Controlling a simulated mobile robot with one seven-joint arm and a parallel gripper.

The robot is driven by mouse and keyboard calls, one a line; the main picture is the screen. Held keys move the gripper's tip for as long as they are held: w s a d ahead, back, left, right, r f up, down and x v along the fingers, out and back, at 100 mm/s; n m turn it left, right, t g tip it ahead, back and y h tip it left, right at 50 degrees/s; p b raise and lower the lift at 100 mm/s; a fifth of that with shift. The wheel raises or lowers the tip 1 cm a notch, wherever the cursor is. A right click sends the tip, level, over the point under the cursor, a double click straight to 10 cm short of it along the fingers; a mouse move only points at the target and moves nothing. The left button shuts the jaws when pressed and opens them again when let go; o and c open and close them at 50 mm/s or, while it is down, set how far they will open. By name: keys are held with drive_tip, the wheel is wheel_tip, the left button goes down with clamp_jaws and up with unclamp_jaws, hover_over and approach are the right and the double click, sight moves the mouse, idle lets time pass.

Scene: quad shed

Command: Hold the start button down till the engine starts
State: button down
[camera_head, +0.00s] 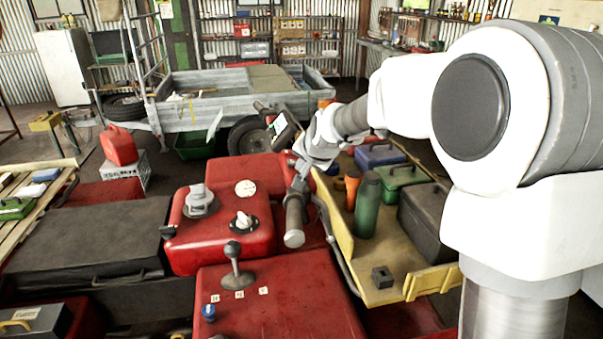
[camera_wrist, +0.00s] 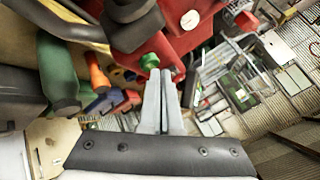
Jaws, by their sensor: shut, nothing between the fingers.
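In the head view, my wrist is over the handlebar, whose dark grip (camera_head: 294,222) shows. The button cannot be made out there. The red quad bike (camera_head: 290,295) fills the lower middle, with a white-marked rotary knob (camera_head: 243,221) on its tank.
A gear lever (camera_head: 234,265) and a blue knob (camera_head: 209,312) stand on the red body. A trailer (camera_head: 215,105) stands behind.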

drive_tip(key=shift+r, duration=0.45)
drive_tip(key=shift+r, duration=0.1)
drive_tip(key=shift+r+p, duration=1.75)
drive_tip(key=shift+r, duration=0.7)
drive_tip(key=s+d+r+n+g+h, duration=0.15)
drive_tip(key=s+d, duration=0.25)
drive_tip(key=s, duration=0.5)
drive_tip(key=s+d+r+n, duration=0.2)
drive_tip(key=s+d+r, duration=0.1)
drive_tip(key=s, duration=0.6)
drive_tip(key=s+d+f+n+g, duration=0.1)
drive_tip(key=s+d+f, duration=0.1)
drive_tip(key=s, duration=0.7)
drive_tip(key=s+d+f+n+h, duration=0.1)
drive_tip(key=s+d+f, duration=0.1)
drive_tip(key=s, duration=0.8)
drive_tip(key=shift+d+g, duration=0.35)
drive_tip(key=shift+d, duration=0.45)
